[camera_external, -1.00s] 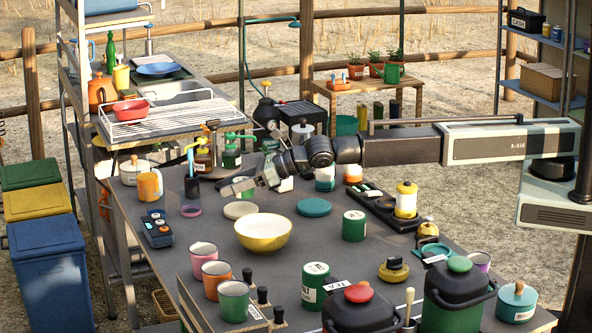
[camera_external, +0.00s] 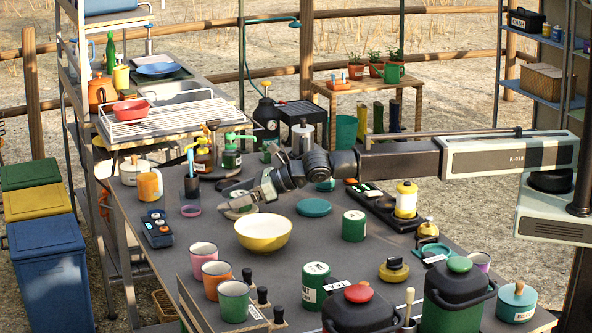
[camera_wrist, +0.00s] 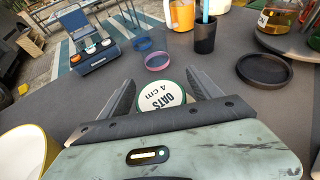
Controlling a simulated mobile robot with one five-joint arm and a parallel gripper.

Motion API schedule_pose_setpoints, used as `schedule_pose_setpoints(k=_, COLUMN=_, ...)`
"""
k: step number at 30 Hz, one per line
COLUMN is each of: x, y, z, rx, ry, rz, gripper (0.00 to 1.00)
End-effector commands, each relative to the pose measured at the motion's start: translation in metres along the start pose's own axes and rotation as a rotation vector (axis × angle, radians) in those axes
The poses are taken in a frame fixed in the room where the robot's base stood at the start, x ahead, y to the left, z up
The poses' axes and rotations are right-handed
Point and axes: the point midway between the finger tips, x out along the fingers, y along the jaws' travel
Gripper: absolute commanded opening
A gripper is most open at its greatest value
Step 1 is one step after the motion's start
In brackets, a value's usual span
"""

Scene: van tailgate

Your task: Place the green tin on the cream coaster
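My gripper (camera_external: 243,203) is low over the cream coaster (camera_external: 231,215), just left of the yellow bowl, and covers most of it. In the wrist view my gripper (camera_wrist: 160,88) has a finger close on each side of the green tin (camera_wrist: 160,95), with no clear gap.
The yellow bowl (camera_external: 263,234) stands close by at right. A teal coaster (camera_external: 314,207) and another green tin (camera_external: 354,226) lie further right. A purple ring (camera_wrist: 158,61), a dark tumbler (camera_wrist: 205,36) and a dark round dish (camera_wrist: 263,70) are beyond my gripper.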

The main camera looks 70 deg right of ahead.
Motion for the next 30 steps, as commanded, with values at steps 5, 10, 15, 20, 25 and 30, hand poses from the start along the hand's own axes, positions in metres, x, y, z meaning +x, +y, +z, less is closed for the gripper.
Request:
schedule_pose_setpoints(k=5, x=-0.002, y=0.0, z=0.005, rx=0.0, ry=0.0, rz=0.0, gripper=0.73)
schedule_pose_setpoints(k=10, x=-0.039, y=-0.001, z=0.006, rx=-0.002, ry=0.0, rz=0.001, gripper=0.73)
schedule_pose_setpoints(k=15, x=-0.084, y=-0.001, z=0.006, rx=-0.001, ry=0.0, rz=0.001, gripper=0.73)
schedule_pose_setpoints(k=20, x=-0.112, y=0.0, z=0.005, rx=0.0, ry=0.001, rz=0.001, gripper=0.73)
schedule_pose_setpoints(k=25, x=-0.122, y=0.0, z=0.003, rx=-0.001, ry=0.001, rz=0.0, gripper=0.73)
schedule_pose_setpoints(k=30, x=-0.121, y=0.0, z=0.003, rx=-0.001, ry=0.001, rz=0.0, gripper=0.73)
